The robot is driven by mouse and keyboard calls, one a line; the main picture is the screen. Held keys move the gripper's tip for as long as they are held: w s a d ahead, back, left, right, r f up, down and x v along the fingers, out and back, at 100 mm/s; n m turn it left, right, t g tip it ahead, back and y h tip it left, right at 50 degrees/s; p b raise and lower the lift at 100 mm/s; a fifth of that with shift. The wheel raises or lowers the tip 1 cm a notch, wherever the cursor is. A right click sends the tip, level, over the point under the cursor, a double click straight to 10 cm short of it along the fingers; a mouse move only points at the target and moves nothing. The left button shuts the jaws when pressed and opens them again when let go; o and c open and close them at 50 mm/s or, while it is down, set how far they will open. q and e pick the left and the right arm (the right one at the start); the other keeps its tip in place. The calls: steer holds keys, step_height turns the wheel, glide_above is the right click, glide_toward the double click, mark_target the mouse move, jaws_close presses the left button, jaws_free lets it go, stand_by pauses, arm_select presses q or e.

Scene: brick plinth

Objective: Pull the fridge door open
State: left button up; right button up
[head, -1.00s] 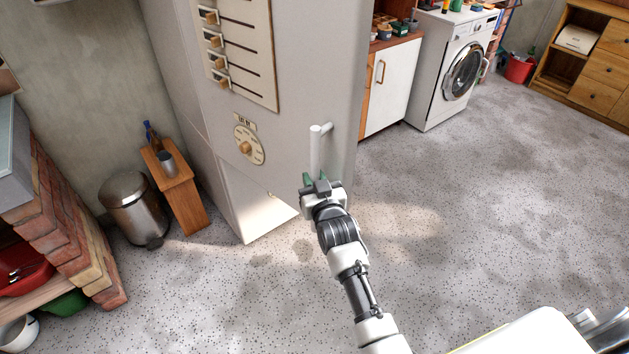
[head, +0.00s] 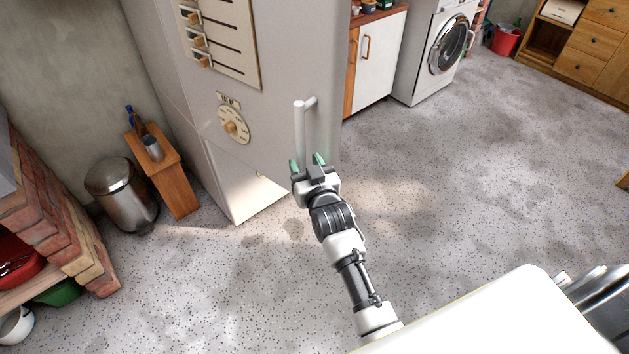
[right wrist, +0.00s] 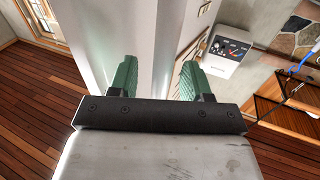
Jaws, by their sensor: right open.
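The tall pale grey fridge (head: 265,110) stands left of centre in the head view. Its door looks shut, with no gap visible. A white vertical bar handle (head: 300,128) stands out from the door near its right edge. My right gripper (head: 306,164) is open at the handle's lower end, with one green fingertip on each side of the bar in the picture. I cannot tell whether they touch it. In the right wrist view, the green fingers (right wrist: 157,80) are apart, with a pale upright surface between them. My left gripper is not in view.
A metal bin (head: 122,195) and a small wooden stool (head: 170,185) stand left of the fridge. A brick plinth (head: 60,230) is at the far left. A white cabinet (head: 380,60) and a washing machine (head: 425,50) stand behind right. The speckled floor to the right is clear.

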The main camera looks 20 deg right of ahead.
steer(key=s, duration=0.8)
steer(key=shift+b, duration=0.3)
steer(key=shift+a, duration=0.1)
